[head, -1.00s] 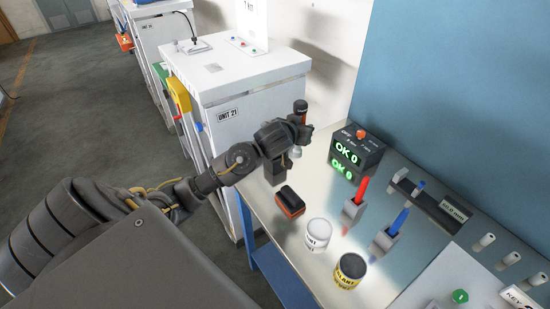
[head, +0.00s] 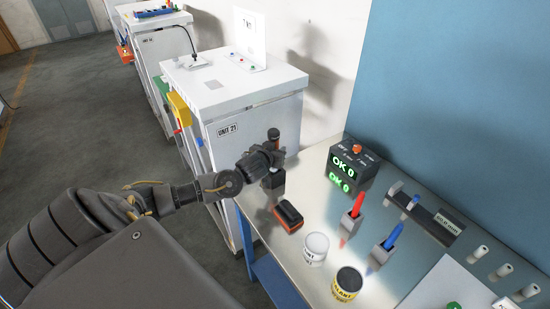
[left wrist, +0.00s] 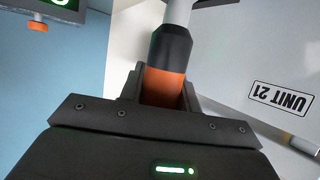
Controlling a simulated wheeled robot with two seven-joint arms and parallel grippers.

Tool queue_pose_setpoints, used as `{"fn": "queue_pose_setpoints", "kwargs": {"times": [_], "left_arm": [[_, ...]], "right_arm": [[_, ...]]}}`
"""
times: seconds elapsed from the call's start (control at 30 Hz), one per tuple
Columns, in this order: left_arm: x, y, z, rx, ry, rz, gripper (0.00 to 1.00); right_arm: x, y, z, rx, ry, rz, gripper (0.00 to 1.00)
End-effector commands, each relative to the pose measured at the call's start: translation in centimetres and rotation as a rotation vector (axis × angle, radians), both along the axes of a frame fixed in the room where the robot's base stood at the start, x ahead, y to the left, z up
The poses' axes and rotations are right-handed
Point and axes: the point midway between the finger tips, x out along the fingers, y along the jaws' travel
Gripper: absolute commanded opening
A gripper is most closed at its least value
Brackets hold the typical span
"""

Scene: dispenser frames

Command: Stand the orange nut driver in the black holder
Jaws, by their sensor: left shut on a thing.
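The orange nut driver (head: 273,134) is upright in my left gripper (head: 268,160). Its dark end shows above the fingers in the head view. In the left wrist view, the fingers close on its orange handle (left wrist: 163,87), with a black collar and grey shaft beyond. My right gripper is not in view.
A black-and-orange block (head: 288,215) lies nearby on the bench. A white can (head: 314,249), a yellow-black can (head: 346,284), red (head: 357,205) and blue (head: 393,237) drivers in grey holders, and the OK display box (head: 350,170) stand to the right. A white cabinet (head: 250,150) stands behind.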

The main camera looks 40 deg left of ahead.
Motion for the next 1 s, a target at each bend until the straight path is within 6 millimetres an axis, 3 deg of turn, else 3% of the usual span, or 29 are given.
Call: {"fn": "queue_pose_setpoints", "kwargs": {"times": [0.17,0.47,0.87,0.9,1.0], "left_arm": [[0.0,0.0,-0.3,-0.001,-0.001,-0.001,0.0],[0.0,0.0,-3.6,0.0,-0.003,0.001,0.0],[0.0,0.0,-4.2,-0.001,-0.003,0.001,0.0],[0.0,0.0,-4.2,0.0,-0.001,0.0,0.38],[0.0,0.0,-4.2,0.001,-0.001,0.0,0.51]], "right_arm": [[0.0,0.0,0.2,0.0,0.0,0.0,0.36],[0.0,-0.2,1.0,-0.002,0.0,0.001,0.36],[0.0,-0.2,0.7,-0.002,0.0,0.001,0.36],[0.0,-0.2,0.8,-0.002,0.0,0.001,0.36],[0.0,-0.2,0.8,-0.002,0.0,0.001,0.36]]}}
